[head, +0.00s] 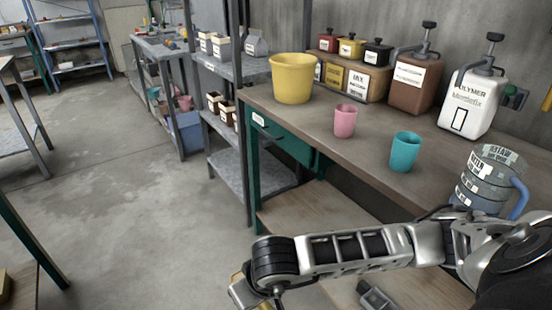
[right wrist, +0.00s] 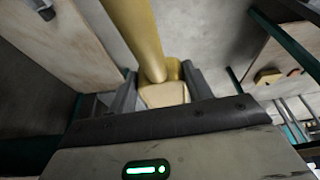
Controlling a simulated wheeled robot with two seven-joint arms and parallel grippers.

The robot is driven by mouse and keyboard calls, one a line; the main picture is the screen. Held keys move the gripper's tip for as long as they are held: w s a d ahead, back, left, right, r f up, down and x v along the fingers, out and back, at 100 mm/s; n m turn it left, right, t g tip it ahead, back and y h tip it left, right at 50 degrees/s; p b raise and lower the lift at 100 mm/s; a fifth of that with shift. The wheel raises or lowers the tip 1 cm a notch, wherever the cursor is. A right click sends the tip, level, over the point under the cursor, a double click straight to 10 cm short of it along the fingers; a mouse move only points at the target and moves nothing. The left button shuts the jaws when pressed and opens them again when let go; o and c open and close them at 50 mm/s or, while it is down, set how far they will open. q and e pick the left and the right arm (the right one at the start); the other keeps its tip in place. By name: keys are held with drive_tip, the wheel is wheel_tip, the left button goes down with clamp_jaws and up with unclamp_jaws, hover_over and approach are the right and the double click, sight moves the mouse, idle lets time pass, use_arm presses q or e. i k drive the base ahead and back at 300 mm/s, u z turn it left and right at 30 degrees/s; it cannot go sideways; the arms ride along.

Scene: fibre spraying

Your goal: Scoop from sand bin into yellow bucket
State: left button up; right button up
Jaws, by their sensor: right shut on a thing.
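The yellow bucket (head: 293,80) stands upright at the left end of the workbench in the head view; its inside is mostly hidden. My right arm crosses the lower part of the head view, its hand low and to the left, in front of the bench. In the right wrist view my right gripper (right wrist: 160,88) is shut on a yellow tool (right wrist: 140,38), which looks like a scoop. A yellowish part of it (head: 238,291) shows at the bottom of the head view. Whether it holds sand I cannot tell. I cannot make out the sand bin. My left gripper is out of view.
A pink cup (head: 345,121), a teal cup (head: 405,152) and a grey labelled jug (head: 484,178) stand on the workbench (head: 365,172). Pump containers, including a white one (head: 470,103), line the wall. A shelf rack (head: 240,68) stands left of the bench; open floor lies further left.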

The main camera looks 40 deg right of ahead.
sight(293, 74)
drive_tip(key=i, duration=3.9)
drive_tip(key=z, duration=2.65)
